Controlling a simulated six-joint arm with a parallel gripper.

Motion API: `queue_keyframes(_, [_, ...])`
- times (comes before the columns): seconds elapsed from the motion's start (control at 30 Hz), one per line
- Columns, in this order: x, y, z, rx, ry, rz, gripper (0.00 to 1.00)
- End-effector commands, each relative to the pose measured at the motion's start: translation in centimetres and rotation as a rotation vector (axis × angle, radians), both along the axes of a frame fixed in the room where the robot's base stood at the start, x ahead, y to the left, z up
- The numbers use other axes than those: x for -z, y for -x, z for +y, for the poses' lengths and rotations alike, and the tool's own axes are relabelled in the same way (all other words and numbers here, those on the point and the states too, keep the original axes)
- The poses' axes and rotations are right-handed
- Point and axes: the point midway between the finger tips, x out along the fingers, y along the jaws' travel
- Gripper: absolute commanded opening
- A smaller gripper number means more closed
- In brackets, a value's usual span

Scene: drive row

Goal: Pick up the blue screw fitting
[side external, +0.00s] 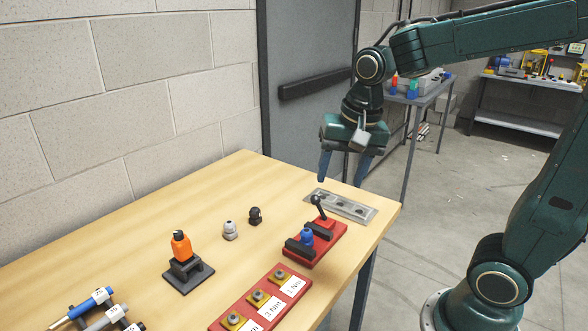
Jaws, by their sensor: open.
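The blue screw fitting (307,237) sits upright on a red fixture (329,243), between dark clamp blocks. The fixture also carries a black-knobbed lever on its far end and stands near the right side of the wooden table. My gripper (342,182) is open and empty, pointing down. In the picture it is above and to the right of the fitting, over the table's far right part, apart from it. The lower part of the fitting is hidden by the dark block.
A grey metal plate (361,213) lies at the table's right edge. A red board (236,310) with labelled yellow stations is in front. An orange bottle-like item (181,246) stands on a dark stand. Small grey (230,231) and black (255,215) fittings stand behind. Screwdriver-like tools (90,304) lie front left.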

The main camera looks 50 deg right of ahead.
Motion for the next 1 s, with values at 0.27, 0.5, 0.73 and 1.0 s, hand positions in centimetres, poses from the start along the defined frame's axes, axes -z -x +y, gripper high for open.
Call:
queue_keyframes(0.27, [3.1, -4.5, -1.2, 0.324, -0.058, 0.102, 0.55])
queue_keyframes(0.5, [6.1, -7.5, -2.1, 0.578, -0.084, 0.173, 0.55])
queue_keyframes(0.73, [7.7, -8.7, -2.6, 0.698, -0.091, 0.202, 0.55])
queue_keyframes(1.0, [8.0, -8.8, -2.6, 0.709, -0.092, 0.205, 0.55])
